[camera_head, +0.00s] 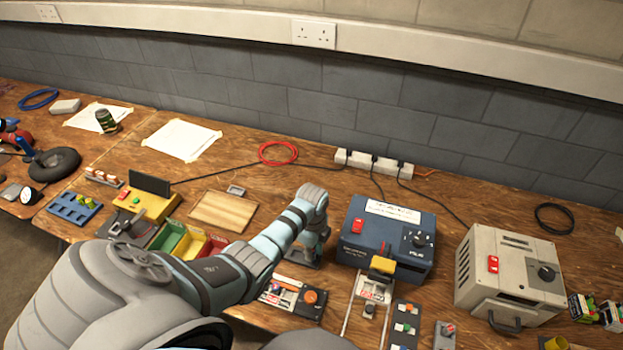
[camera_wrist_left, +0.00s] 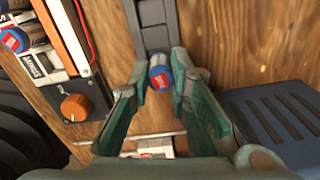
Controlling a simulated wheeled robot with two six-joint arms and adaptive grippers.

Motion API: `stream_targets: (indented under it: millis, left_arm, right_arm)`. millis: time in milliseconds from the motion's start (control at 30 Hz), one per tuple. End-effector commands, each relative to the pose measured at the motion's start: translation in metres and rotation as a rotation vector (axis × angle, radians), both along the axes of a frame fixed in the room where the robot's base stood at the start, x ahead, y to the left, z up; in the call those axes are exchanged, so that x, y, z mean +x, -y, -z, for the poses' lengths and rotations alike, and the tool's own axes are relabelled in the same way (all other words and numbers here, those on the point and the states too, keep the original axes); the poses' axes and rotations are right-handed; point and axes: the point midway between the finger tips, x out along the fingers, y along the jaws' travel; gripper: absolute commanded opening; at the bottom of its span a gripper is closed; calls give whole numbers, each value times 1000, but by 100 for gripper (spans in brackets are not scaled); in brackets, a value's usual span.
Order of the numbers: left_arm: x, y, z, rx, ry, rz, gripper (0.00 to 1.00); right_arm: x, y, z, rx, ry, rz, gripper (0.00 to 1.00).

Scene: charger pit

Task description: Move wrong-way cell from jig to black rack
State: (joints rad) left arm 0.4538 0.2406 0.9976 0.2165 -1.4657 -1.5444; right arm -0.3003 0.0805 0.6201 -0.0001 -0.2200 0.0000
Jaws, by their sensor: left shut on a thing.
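My left gripper (camera_head: 303,254) points down beside the blue charger. In the left wrist view, its green fingers (camera_wrist_left: 159,82) are closed on a blue cell (camera_wrist_left: 160,74) with a red label, seen end-on. The cell is at a dark grey channel-like piece (camera_wrist_left: 148,28), perhaps the black rack; I cannot tell whether they touch. The jig (camera_head: 282,294), with an orange knob, lies just in front of the gripper. It also shows in the left wrist view (camera_wrist_left: 88,100), with blue-and-red cells (camera_wrist_left: 15,40) at its upper left. My right gripper is not in view.
The blue charger (camera_head: 386,235) stands close to the gripper's right, a beige unit (camera_head: 508,275) farther right. Coloured bins (camera_head: 182,243) and a wooden board (camera_head: 222,212) lie left. A dark strip with coloured pieces (camera_head: 404,326) is at the front.

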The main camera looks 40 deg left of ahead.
Motion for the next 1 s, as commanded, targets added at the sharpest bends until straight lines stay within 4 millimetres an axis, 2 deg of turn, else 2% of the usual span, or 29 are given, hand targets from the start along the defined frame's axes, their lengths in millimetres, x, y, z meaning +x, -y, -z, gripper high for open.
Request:
stream_targets:
  millis: [300,1000]
  left_arm:
    - [0,0,9,0,-1,0,0]
    - [0,0,11,0,-1,0,0]
  right_arm:
    - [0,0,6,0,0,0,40]
    - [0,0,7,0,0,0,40]
